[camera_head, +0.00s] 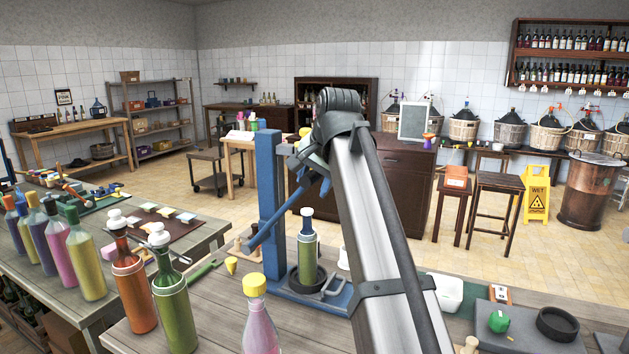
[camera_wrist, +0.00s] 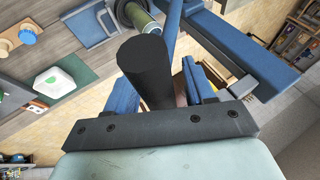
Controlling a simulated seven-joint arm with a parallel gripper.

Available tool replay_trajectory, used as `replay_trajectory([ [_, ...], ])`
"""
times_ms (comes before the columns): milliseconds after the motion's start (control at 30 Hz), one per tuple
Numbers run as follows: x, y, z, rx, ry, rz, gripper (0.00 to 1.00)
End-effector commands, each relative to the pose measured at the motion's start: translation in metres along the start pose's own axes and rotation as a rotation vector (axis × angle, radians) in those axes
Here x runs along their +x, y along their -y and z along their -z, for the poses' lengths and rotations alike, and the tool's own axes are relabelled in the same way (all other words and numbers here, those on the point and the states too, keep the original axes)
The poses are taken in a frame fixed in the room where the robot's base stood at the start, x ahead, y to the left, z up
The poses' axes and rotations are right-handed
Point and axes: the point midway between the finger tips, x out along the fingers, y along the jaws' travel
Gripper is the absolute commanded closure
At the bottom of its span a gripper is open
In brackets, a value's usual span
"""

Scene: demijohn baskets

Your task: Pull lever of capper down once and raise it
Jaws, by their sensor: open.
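The capper (camera_head: 269,195) is a blue stand with a tall column on the near wooden table; its column also shows in the wrist view (camera_wrist: 238,52). My gripper (camera_head: 306,160) is open, high beside the column. In the wrist view a black cylinder (camera_wrist: 143,68), seemingly the lever's grip, stands in front of my gripper (camera_wrist: 165,98). I cannot tell whether they touch.
An orange bottle (camera_head: 133,285), another green bottle (camera_head: 174,305) and a pink bottle with a yellow cap (camera_head: 258,320) stand left of the capper. A white box (camera_head: 445,290) and a black ring (camera_head: 557,324) lie to the right. My arm hides part of the table.

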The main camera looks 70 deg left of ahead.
Motion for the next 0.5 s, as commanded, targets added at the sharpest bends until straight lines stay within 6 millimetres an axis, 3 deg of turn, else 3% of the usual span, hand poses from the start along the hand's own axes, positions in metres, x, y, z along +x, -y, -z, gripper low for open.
replay_trajectory([
  [267,-0.016,0.000,0.001,0.000,-0.003,0.000,0.46],
  [500,-0.061,0.000,0.001,0.000,-0.003,0.001,0.46],
])
